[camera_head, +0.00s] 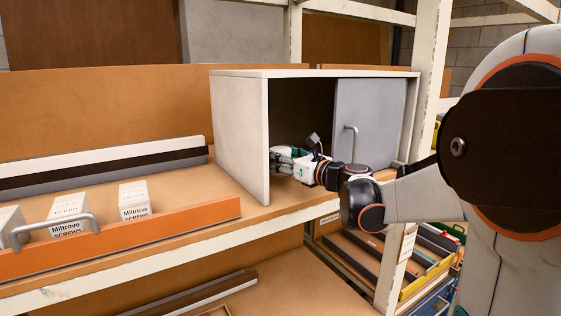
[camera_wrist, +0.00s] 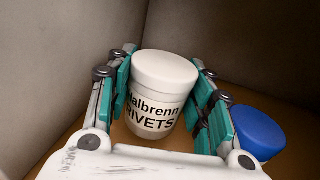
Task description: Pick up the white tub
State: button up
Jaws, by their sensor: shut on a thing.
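In the wrist view, a white tub (camera_wrist: 160,92) with a white lid and the black words "Malbrenn RIVETS" stands between the fingers of my gripper (camera_wrist: 160,105). The teal finger pads are on both of its sides, and my gripper is shut on it. In the head view, my gripper (camera_head: 287,160) reaches into the left, open part of a white cabinet (camera_head: 238,140). The tub cannot be made out in the head view. I cannot tell whether the tub touches the cabinet floor.
A blue-lidded tub (camera_wrist: 257,132) stands close beside the right finger. A grey sliding door (camera_head: 368,115) with a handle covers the cabinet's right part. Left of the cabinet, an orange-fronted drawer (camera_head: 150,230) holds white screw boxes (camera_head: 134,200). Cabinet walls are close around my gripper.

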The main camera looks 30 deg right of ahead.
aim_at(281, 148)
notch_tip(281, 148, up, 17)
jog(key=p, duration=0.9)
jog(key=shift+p, duration=0.35)
